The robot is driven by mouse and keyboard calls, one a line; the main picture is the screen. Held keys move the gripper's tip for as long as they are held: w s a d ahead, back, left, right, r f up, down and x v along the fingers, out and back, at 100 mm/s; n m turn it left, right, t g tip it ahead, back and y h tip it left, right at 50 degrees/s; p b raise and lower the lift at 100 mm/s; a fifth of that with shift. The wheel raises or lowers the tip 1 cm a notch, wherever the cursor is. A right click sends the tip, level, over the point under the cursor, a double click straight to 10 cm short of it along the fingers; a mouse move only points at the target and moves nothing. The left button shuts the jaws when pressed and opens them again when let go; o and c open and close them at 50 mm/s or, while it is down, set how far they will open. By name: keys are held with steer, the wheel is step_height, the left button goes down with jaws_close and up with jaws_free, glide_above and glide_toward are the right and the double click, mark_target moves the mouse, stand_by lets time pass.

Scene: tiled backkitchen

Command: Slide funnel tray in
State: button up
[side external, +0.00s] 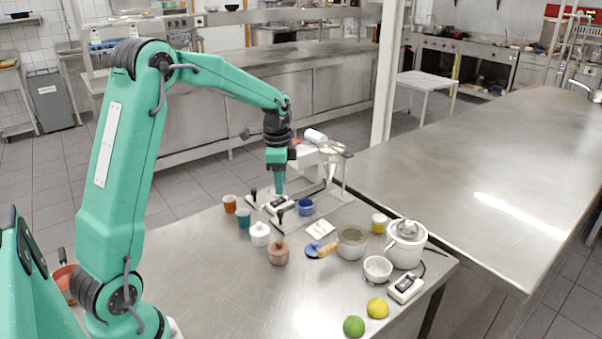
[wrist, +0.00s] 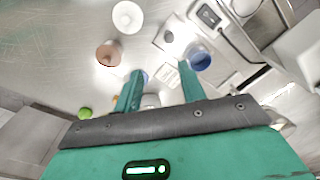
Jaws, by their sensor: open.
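My gripper (side external: 278,192) points down above the back part of the steel table, near a small white device with a dark display (side external: 280,206). In the wrist view its two fingers (wrist: 161,76) stand apart with nothing held between them. A thin stand with a pale, flat top piece (side external: 333,148) is at the table's back right, beside a white box-like machine (side external: 303,158). I cannot tell for sure which part is the funnel tray. A blue cup (side external: 305,207) is right of the gripper; it also shows in the wrist view (wrist: 200,60).
An orange cup (side external: 229,204), teal cup (side external: 243,219), white jar (side external: 260,235) and brown pot (side external: 278,254) stand nearer the camera. A white card (side external: 320,229), grey pot (side external: 351,245) and white cooker (side external: 405,252) are to the right. The table's front left is clear.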

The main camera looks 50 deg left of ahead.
mark_target(280, 211)
steer(key=shift+m+g, duration=0.3)
steer(key=shift+m, duration=0.1)
steer(key=a+f, duration=0.1)
steer(key=w+a+f, duration=0.1)
steer(key=f, duration=0.1)
steer(key=shift+w+a+f, duration=0.1)
steer(key=shift+a, duration=0.1)
steer(key=shift+f, duration=0.1)
steer(key=shift+f, duration=3.75)
jaws_close()
